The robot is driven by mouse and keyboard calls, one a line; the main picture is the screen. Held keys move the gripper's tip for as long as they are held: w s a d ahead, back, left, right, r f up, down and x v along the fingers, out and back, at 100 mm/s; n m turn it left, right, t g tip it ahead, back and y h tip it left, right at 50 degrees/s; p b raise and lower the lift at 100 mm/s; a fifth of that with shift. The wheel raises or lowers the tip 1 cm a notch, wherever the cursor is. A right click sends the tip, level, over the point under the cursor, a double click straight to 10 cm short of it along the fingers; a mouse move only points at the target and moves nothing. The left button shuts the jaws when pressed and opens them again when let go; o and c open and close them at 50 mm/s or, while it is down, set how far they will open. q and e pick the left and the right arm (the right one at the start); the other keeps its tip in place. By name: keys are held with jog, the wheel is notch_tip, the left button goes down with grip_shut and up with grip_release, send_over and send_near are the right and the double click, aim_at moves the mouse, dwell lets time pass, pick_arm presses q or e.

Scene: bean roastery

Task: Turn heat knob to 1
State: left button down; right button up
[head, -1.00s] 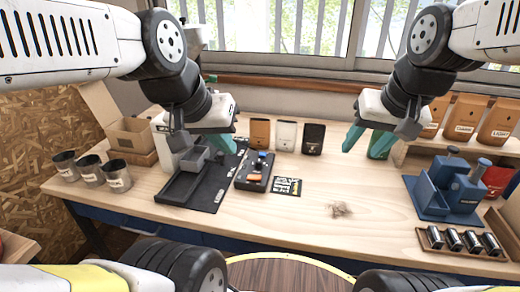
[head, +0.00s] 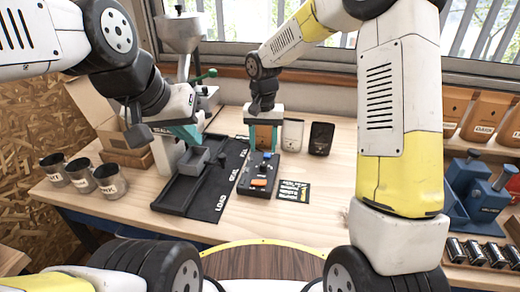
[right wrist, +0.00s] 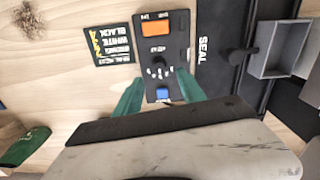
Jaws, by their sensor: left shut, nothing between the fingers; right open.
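The black control panel (head: 247,186) lies on the workbench, with a blue button, an orange switch (head: 259,182) and a dark knob between them. In the right wrist view the knob (right wrist: 157,60) has small pale marks around it; its setting is too small to read. My right gripper (head: 263,134) is over the panel's far end, pointing down. In the right wrist view my right gripper (right wrist: 161,92) is open, its teal fingers on either side of the blue button (right wrist: 163,94), apart from the knob. My left gripper (head: 189,133) is shut and empty above the black tray.
The black tray (head: 205,200) with a grey bin lies left of the panel. A printed black card (head: 294,191) lies right of it. White and black pouches (head: 320,139) stand behind. Metal cups (head: 110,179) stand at the left; a blue device (head: 480,185) at the right.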

aim_at(263, 164)
notch_tip(263, 164, down, 7)
jog(key=shift+d+f, duration=0.1)
dwell(0.3)
jog(key=shift+c, duration=0.5)
grip_shut()
